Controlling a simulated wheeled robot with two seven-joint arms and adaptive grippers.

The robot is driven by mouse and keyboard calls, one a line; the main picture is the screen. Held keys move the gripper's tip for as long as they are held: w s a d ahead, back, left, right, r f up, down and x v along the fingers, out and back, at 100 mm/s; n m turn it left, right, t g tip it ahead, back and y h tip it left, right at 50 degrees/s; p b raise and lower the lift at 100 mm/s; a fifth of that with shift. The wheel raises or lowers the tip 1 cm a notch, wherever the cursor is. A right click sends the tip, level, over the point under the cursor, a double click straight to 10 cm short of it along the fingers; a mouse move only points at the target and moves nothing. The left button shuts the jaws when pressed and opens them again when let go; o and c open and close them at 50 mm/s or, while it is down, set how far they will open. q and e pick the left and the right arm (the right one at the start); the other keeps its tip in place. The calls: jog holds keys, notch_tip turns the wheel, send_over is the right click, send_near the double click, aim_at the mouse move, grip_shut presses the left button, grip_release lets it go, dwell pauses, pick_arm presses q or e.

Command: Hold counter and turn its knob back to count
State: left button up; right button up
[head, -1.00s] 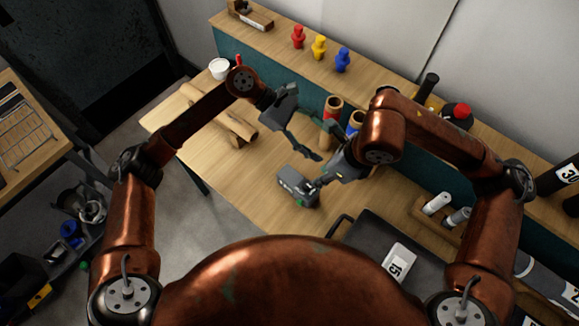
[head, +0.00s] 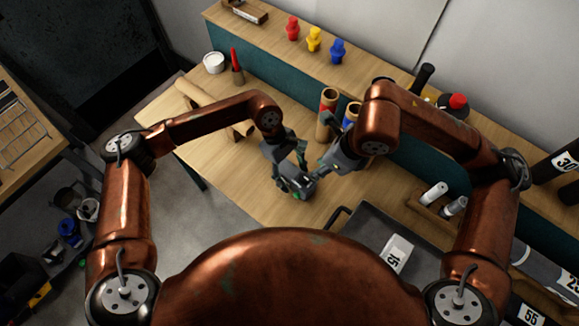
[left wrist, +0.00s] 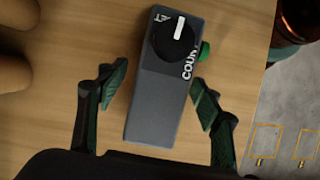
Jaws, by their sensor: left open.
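The counter is a dark grey box in the left wrist view (left wrist: 155,105), with a black round knob (left wrist: 174,40) bearing a white pointer, lettering reading "COUN", and a green button (left wrist: 203,51) on its side. It lies on the wooden table. My left gripper (left wrist: 160,76) is open, one finger on each side of the counter with visible gaps. In the head view my left gripper (head: 291,168) hides most of the counter (head: 299,188). My right gripper (head: 320,170) is close to the counter from the right; its fingertips are too small to judge.
Upright cardboard rolls with red (head: 327,112) and blue (head: 350,117) bands stand behind the grippers. Brown rolls (head: 194,94) lie at the table's left. Red, yellow and blue figures stand on the back shelf (head: 265,37). A dark tray (head: 372,227) is at the front right.

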aim_at(305, 176)
pick_arm(q)
jog(key=shift+d+f, duration=0.1)
jog(key=shift+f, duration=0.3)
jog(key=shift+c, duration=0.2)
jog(key=c, duration=1.4)
jog(key=shift+c, duration=0.3)
pick_arm(e)
jog(key=shift+o, duration=1.4)
jog(key=shift+w, duration=0.1)
jog(key=shift+o, duration=0.3)
jog(key=shift+w+d+r+n+g, duration=0.2)
jog(key=shift+w+d+n+g, duration=0.1)
jog(key=shift+n, duration=0.6)
jog(key=a+f+n, duration=0.1)
jog(key=f, duration=0.2)
jog(key=a+f+n+g, duration=0.1)
jog(key=f+n, duration=0.1)
jog(key=f, duration=0.1)
jog(key=w+a+f+n+y, duration=0.1)
jog(key=f+n, duration=0.1)
jog(key=f, duration=0.1)
jog(key=shift+w+a+f, duration=0.1)
jog(key=shift+a+f, duration=0.2)
